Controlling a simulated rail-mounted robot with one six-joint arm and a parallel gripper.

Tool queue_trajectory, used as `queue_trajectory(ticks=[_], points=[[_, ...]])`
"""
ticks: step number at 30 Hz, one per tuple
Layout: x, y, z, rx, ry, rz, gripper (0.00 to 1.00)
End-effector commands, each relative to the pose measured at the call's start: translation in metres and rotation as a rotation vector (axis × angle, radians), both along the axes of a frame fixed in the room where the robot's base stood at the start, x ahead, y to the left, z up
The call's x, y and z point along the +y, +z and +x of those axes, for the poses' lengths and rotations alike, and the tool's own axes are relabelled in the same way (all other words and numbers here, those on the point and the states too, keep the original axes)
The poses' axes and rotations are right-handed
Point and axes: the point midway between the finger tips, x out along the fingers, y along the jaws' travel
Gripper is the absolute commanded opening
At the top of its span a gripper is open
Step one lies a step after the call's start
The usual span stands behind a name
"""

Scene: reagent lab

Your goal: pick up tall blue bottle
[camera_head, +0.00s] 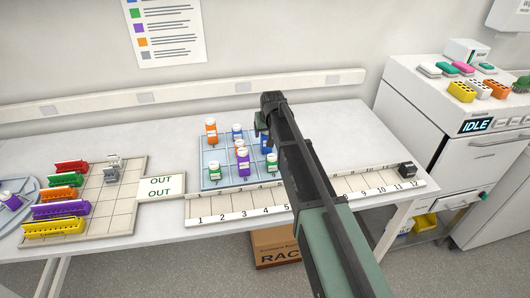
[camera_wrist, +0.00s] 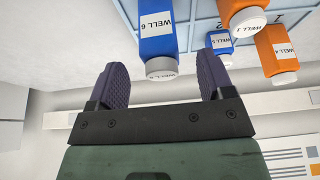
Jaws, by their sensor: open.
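A tall blue bottle (camera_wrist: 157,32) with a grey cap and a "WELL 6" label shows at the top of the wrist view. In that view my gripper (camera_wrist: 161,62) is open, with one purple finger pad on each side of the bottle's cap. Whether the bottle is between the pads in depth I cannot tell. In the head view my gripper (camera_head: 260,128) is over the back right of the blue rack, and my arm hides part of that side.
The blue rack (camera_head: 205,178) also holds an orange bottle (camera_head: 211,130), a purple bottle (camera_head: 242,162), a green bottle (camera_head: 214,171) and other blue bottles. The wrist view shows a short blue bottle (camera_wrist: 220,47) and two orange ones close by. A numbered strip (camera_head: 235,211) lies in front.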

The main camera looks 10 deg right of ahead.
Motion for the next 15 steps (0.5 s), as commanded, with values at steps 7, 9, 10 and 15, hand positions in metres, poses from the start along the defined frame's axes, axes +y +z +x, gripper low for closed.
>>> queue_trajectory(ticks=[7,9,10,15], points=[[-0.001,-0.019,0.006,0.000,-0.001,0.000,0.74],[-0.001,-0.034,0.010,0.000,-0.001,0.000,0.74],[-0.001,-0.040,0.013,0.000,-0.001,0.000,0.74],[-0.001,-0.054,0.021,-0.001,-0.001,0.000,0.74]])
